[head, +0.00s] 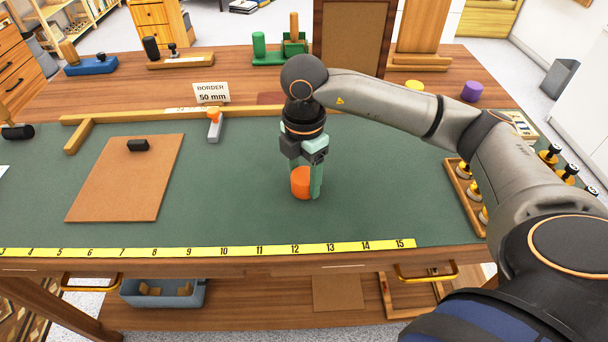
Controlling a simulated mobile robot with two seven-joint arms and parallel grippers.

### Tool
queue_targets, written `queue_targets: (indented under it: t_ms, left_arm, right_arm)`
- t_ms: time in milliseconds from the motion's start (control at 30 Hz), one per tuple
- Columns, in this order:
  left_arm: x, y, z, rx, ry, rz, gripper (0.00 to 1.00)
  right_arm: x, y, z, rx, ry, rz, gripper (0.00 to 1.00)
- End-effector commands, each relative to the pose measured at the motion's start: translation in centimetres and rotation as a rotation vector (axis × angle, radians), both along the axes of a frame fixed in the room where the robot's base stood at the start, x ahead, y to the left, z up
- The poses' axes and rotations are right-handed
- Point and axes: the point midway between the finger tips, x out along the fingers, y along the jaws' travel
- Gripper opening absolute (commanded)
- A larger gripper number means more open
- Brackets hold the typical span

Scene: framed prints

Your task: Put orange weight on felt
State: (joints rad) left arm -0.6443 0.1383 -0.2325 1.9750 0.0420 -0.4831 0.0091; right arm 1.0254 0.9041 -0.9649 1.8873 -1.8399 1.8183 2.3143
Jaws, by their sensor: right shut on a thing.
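The orange weight (301,184) is a short cylinder over the green felt (240,205) that covers the front of the workbench. My right gripper (305,178) points down and is shut on the orange weight, one pale green finger showing at its right side. Whether the weight touches the felt or hangs just above it, I cannot tell. The gripper hides its top. My left gripper is not in view.
A brown board (125,180) with a black block (138,145) lies at the left. An orange-handled tool (214,128) stands near the "BORDER 50 mm" sign (211,93). A yellow ruler (215,252) runs along the front edge. A wooden tray (463,190) is at the right.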

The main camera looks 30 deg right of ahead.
Motion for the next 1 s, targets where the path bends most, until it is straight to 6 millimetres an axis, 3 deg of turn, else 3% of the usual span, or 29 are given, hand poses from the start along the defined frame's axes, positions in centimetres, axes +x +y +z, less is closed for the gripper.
queue_targets:
  t_ms: [133, 167, 400, 767, 1000]
  left_arm:
    - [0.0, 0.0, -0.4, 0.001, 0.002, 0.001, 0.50]
    - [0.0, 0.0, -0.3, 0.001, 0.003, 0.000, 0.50]
    - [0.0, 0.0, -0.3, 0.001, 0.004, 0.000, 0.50]
    - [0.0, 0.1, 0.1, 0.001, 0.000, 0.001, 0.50]
    - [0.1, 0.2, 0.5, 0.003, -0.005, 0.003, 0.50]
  right_arm:
    - [0.1, 0.0, -0.3, 0.001, -0.003, 0.000, 0.00]
    - [0.0, 0.0, -0.3, 0.000, 0.000, 0.000, 0.66]
    - [0.0, 0.0, -0.3, 0.000, 0.000, 0.000, 0.93]
    - [0.0, 0.0, 0.5, 0.000, -0.002, 0.000, 0.93]
    - [0.1, 0.1, 5.2, 0.002, -0.007, 0.000, 0.93]
